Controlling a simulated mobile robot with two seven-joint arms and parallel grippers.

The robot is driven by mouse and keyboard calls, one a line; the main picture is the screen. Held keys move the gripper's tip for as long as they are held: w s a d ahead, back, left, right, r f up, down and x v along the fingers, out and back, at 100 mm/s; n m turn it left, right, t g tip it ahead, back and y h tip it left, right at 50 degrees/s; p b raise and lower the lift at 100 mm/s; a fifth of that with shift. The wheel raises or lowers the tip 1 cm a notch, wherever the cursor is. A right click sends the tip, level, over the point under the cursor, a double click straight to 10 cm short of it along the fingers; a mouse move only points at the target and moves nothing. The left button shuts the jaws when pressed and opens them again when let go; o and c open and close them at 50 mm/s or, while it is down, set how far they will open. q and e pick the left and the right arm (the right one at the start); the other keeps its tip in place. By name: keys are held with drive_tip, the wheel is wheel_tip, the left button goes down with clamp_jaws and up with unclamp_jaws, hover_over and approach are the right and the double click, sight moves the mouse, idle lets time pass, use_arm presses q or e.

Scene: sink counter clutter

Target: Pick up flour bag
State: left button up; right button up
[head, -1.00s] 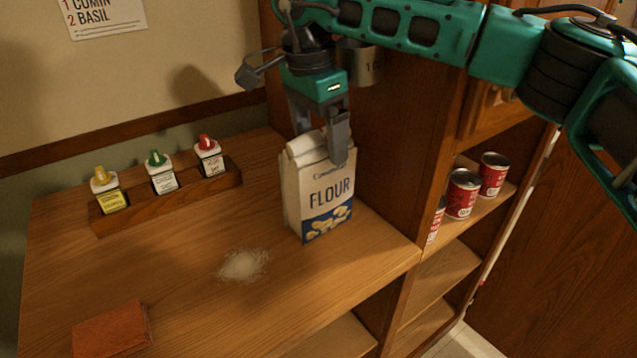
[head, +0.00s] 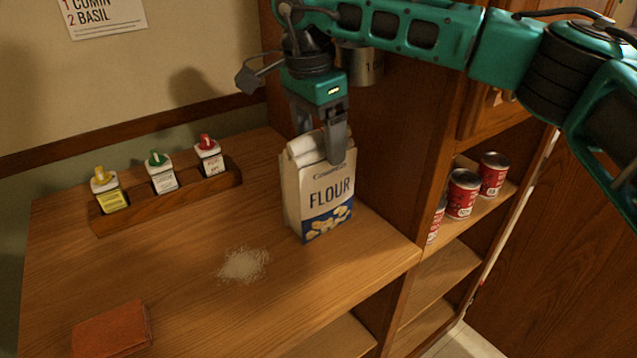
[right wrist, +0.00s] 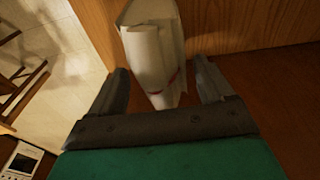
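The flour bag (head: 322,195) stands upright on the wooden counter near its right side. It is cream paper with a blue lower band and a folded top. My right gripper (head: 321,145) points down over the bag, its two fingers on either side of the folded top. In the right wrist view the pale bag (right wrist: 152,55) lies between the spread fingers (right wrist: 163,75), with a small gap showing by the right finger. The gripper is open around the bag's top. My left gripper is not in view.
A wooden rack (head: 170,200) with several capped spice containers stands at the back left. Spilled powder (head: 243,264) lies in front of the bag, and a reddish-brown flat object (head: 111,330) at front left. A wooden cabinet side (head: 385,150) rises close right; red cans (head: 463,195) stand on a shelf.

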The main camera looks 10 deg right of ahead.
clamp_jaws()
drive_tip(key=shift+r, duration=0.1)
idle(0.5)
